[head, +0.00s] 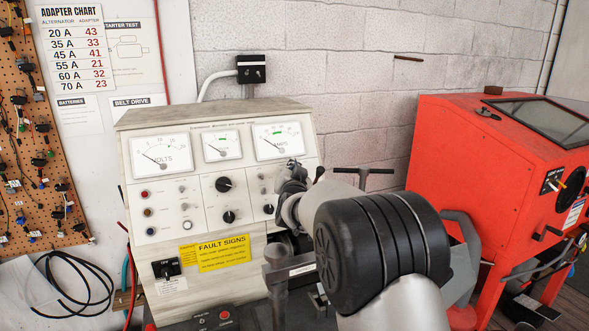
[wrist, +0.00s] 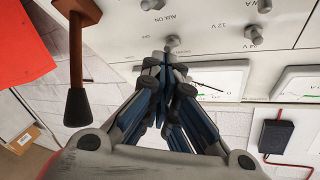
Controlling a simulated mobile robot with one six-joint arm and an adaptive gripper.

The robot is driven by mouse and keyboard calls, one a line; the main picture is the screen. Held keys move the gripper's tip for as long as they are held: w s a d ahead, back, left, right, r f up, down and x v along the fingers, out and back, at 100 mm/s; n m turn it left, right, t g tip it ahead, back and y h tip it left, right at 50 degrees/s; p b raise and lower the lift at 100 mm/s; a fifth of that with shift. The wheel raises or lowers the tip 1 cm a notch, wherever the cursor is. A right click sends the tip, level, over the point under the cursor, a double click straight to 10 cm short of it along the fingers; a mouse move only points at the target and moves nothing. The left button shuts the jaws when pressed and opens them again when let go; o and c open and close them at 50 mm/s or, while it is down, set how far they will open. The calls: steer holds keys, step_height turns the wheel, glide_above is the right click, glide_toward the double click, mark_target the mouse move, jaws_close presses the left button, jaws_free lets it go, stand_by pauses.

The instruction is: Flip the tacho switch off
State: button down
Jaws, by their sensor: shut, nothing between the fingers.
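The grey test bench panel (head: 205,190) stands against the wall, with meters, knobs and small toggle switches. My gripper (head: 294,176) is at the right part of this panel, below the amps meter, and covers some controls there. In the wrist view the panel appears upside down, and my gripper (wrist: 166,60) is shut and empty. A silver toggle switch (wrist: 172,41) sits just beyond the fingertips, close to them; contact cannot be told. Its label is too small to read, so I cannot confirm it is the tacho switch, and its lever position is unclear.
A red cabinet (head: 460,160) stands at the right. A black wall box (head: 251,69) is above the panel.

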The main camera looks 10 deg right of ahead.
steer(key=s+a, duration=0.1)
steer(key=s, duration=0.6)
steer(key=shift+s+r, duration=0.35)
steer(key=shift+s, duration=0.05)
steer(key=shift+a, duration=0.1)
